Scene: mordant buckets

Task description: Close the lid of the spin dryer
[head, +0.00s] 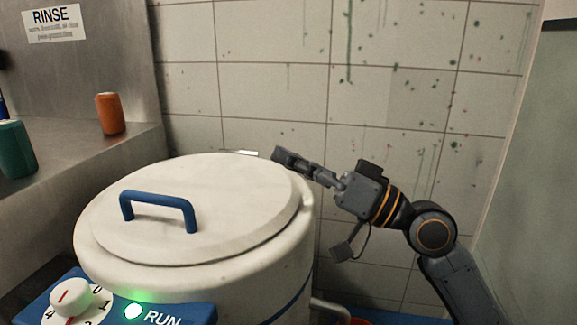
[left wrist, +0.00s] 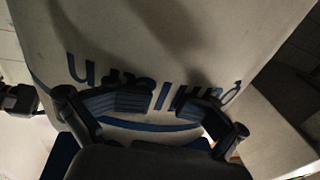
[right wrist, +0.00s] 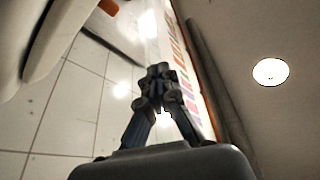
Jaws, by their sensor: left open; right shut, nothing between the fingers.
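The white spin dryer (head: 265,282) stands at the lower left of the head view. Its round lid (head: 235,190) lies flat over the top, with a blue handle (head: 158,199) on it. No open gap shows along the visible rim. My right gripper (head: 284,155) is shut and empty, at the lid's back right edge; whether it touches is unclear. It also shows shut in the right wrist view (right wrist: 158,72). My left gripper (left wrist: 157,105) is open in front of a pale surface with blue lettering, likely the dryer's side; it is outside the head view.
A steel counter (head: 62,150) at left holds an orange container (head: 110,114) and a green one (head: 16,148). The control panel has a knob (head: 70,298) and a lit green RUN light (head: 133,311). A tiled wall (head: 280,70) stands behind.

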